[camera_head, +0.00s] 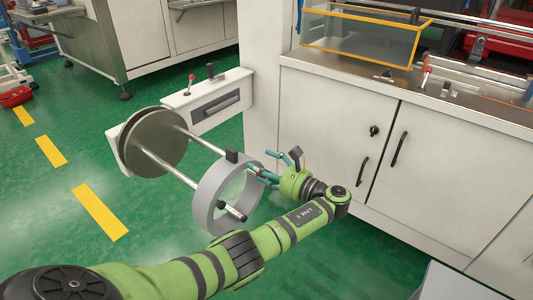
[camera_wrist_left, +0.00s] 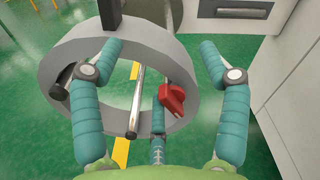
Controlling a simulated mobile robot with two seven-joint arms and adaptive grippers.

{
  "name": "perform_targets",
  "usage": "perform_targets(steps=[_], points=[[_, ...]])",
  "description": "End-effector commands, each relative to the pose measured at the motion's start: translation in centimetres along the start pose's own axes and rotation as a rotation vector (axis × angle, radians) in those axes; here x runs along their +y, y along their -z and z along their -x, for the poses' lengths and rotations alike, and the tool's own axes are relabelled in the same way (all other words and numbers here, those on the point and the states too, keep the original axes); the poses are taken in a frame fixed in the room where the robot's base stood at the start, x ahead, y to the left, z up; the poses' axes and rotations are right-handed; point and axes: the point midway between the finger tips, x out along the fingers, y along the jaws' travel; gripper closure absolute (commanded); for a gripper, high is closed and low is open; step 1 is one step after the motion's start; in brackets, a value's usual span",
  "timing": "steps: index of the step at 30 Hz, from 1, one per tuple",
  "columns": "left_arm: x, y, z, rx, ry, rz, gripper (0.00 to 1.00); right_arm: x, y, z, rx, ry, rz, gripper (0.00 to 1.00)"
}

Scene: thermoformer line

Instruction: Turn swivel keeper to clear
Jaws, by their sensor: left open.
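The swivel keeper seems to be the small red piece (camera_wrist_left: 172,100) in the left wrist view, at the near end of a metal rod. It sits tilted between my spread teal fingers, with no clear contact visible. I cannot make it out in the head view, where my gripper covers that spot. My left gripper (camera_head: 264,169) is open beside the right rim of a grey ring (camera_head: 209,206). In the wrist view the ring (camera_wrist_left: 70,55) stands behind the fingers (camera_wrist_left: 160,62). Metal rods (camera_head: 168,168) run from a round steel disc (camera_head: 153,143) through the ring. My right gripper is out of view.
A white panel (camera_head: 240,88) with small levers stands behind the disc. A white cabinet (camera_head: 335,120) with black handles is close on the right, under an orange-framed clear box (camera_head: 360,36). Green floor with yellow marks (camera_head: 100,210) is free on the left.

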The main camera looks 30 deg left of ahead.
Motion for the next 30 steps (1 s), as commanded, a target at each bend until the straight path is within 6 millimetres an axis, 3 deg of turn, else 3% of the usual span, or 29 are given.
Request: perform_targets(steps=[1, 6, 16, 17, 20, 21, 22, 30], points=[[-2.4, -2.1, 0.4, -0.009, 0.042, 0.056, 0.47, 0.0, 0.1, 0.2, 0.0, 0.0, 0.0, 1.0], [-3.2, -3.8, 0.5, -0.009, 0.044, 0.056, 0.29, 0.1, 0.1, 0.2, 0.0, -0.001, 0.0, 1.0], [-3.5, -4.2, 0.8, -0.004, 0.047, 0.059, 0.26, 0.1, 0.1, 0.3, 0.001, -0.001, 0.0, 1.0], [-1.5, -2.8, 0.3, -0.001, 0.006, 0.005, 0.26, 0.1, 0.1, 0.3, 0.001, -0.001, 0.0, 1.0], [-1.5, -2.9, 0.4, -0.001, 0.006, 0.005, 0.4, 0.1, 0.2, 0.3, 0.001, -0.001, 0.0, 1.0], [-1.5, -2.9, 0.6, -0.002, 0.005, 0.005, 0.53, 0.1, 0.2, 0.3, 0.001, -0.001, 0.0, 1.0], [-1.4, -2.9, 0.7, -0.002, 0.004, 0.004, 0.56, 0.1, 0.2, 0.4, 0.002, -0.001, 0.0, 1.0], [-1.0, -2.6, 2.4, -0.003, -0.006, -0.008, 0.56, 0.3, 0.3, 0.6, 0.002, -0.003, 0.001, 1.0]])
